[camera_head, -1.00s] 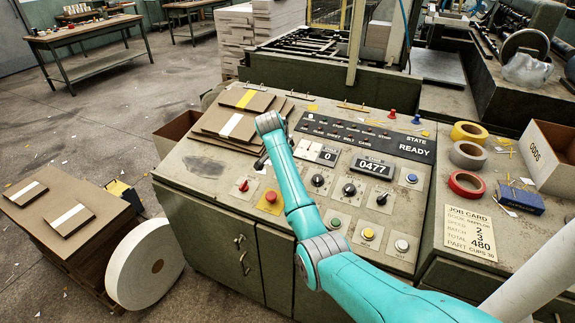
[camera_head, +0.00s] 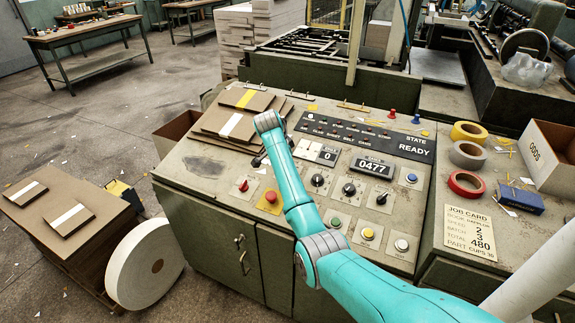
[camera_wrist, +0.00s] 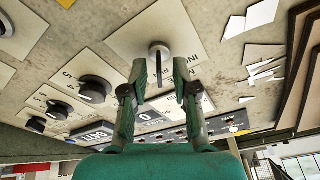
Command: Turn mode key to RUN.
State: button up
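The mode key (camera_wrist: 159,50) is a slim grey key standing on a pale plate (camera_wrist: 128,42) in the wrist view. The plate's lettering is partly readable, with RUN among the words. My gripper (camera_wrist: 159,66) is open, with one finger on each side of the key; contact cannot be told. In the head view my gripper (camera_head: 258,160) is low over the panel's left part, beside the stacked boards, and the key is not clearly visible there. The state display (camera_head: 413,147) reads READY.
The sloping control panel (camera_head: 205,165) carries several black knobs, including one (camera_head: 349,189), a red-pointed switch (camera_head: 244,186) and a red button (camera_head: 270,197). Brown boards (camera_head: 222,128) lie close to my gripper. Tape rolls (camera_head: 468,154) and an open box (camera_head: 545,160) are at right.

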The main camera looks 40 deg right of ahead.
jog(key=v, duration=1.2)
dwell(0.6)
